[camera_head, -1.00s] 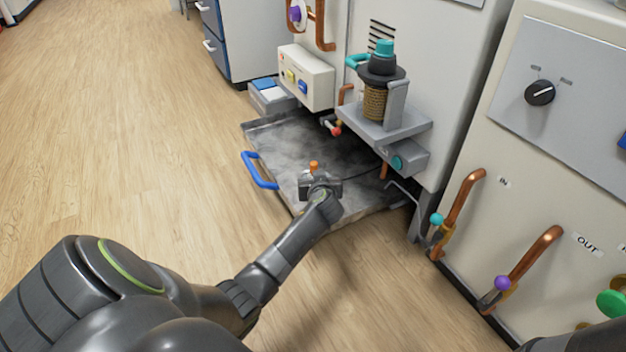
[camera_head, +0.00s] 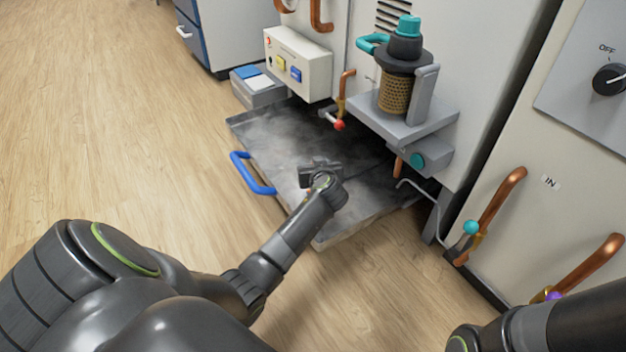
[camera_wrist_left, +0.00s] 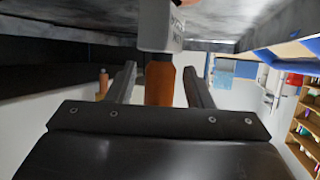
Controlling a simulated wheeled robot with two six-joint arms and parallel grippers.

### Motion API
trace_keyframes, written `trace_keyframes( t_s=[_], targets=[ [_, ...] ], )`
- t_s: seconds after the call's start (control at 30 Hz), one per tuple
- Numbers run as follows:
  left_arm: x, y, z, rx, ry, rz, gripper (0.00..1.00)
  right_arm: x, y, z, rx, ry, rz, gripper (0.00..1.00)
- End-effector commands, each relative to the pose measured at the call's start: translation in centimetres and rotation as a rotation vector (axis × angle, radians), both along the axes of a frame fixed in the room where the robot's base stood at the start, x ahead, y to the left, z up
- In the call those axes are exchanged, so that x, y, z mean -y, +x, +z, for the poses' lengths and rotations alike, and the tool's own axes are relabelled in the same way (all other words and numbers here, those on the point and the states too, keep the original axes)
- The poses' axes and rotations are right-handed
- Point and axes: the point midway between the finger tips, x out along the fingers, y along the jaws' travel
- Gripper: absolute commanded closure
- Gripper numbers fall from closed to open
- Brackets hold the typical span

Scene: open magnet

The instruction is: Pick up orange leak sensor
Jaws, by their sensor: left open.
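The orange leak sensor (camera_wrist_left: 160,82) shows close up in the left wrist view, an orange cylinder joined to a pale grey block (camera_wrist_left: 160,28). It stands between the two fingers of my left gripper (camera_wrist_left: 159,70), which are open with a finger on each side of it. Gaps show on both sides. In the head view my left gripper (camera_head: 318,172) is low over the dark metal tray (camera_head: 270,150), and hides nearly all of the sensor. My right arm enters at the bottom right; its gripper is out of view.
The tray has a blue handle (camera_head: 250,175) on its left. A grey shelf with a ribbed brown filter (camera_head: 395,95) overhangs its right side. A red-tipped valve (camera_head: 338,124) sits behind. Copper pipes (camera_head: 497,205) stand at the right. Wood floor is clear at left.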

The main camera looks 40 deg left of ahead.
Motion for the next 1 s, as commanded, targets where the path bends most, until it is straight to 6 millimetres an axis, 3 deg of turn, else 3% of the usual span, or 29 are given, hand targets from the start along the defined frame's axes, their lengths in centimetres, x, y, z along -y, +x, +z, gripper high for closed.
trace_keyframes(
  t_s=[0.27,0.63,1.0],
  targets=[
    [0.1,-0.01,-0.11,0.001,-0.001,0.002,0.54,-0.04,-0.03,-0.12,0.004,-0.004,-0.003,1.0],
    [0.09,0.0,-0.1,0.001,-0.001,0.002,1.0,0.01,0.12,-0.31,-0.003,-0.006,-0.008,1.0],
    [0.08,0.03,-0.01,0.003,0.0,0.001,1.0,0.03,0.22,-0.38,-0.008,-0.006,-0.01,1.0]
  ],
)
